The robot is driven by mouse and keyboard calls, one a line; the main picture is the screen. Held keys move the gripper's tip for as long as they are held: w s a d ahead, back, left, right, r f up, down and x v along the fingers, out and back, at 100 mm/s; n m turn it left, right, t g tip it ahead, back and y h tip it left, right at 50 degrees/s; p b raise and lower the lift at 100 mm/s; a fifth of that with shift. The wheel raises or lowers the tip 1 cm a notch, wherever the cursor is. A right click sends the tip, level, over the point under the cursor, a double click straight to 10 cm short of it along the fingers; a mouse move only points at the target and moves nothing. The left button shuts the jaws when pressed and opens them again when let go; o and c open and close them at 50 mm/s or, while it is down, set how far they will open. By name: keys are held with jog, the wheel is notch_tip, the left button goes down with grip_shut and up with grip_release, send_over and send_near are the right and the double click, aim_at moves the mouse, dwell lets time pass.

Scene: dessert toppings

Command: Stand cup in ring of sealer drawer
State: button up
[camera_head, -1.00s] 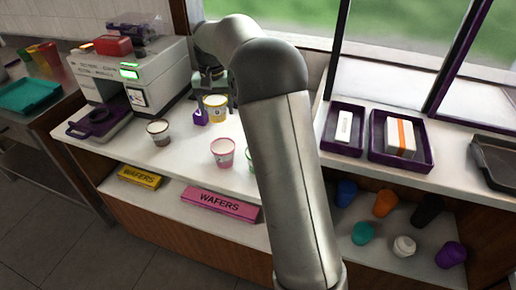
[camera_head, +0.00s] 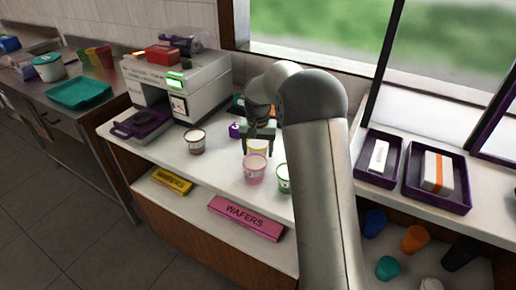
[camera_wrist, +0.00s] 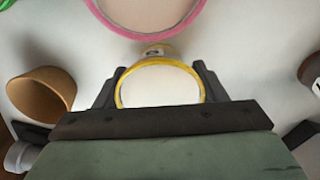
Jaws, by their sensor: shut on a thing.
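My gripper (camera_head: 258,138) is shut on a yellow-rimmed cup (camera_head: 257,147), just behind the pink cup. In the wrist view the yellow-rimmed cup (camera_wrist: 160,86) sits upright between my two fingers, its round top facing the camera. I cannot tell whether its base is off the counter. The sealer (camera_head: 180,85) is a white machine with a green-lit display at the left. Its purple drawer (camera_head: 140,125) is pulled out at the front, with a round ring (camera_head: 143,121) that looks empty. The drawer is left of my gripper.
A pink cup (camera_head: 254,170) stands close in front of my gripper. A brown-rimmed cup (camera_head: 196,141) stands between it and the sealer. A green-rimmed cup (camera_head: 284,177) is beside my arm. Purple trays (camera_head: 378,181) lie at right. Wafer boxes (camera_head: 245,218) sit on the lower shelf.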

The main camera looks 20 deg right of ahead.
jog(key=o, duration=1.1)
jog(key=shift+f, duration=0.15)
jog(key=shift+c, duration=0.2)
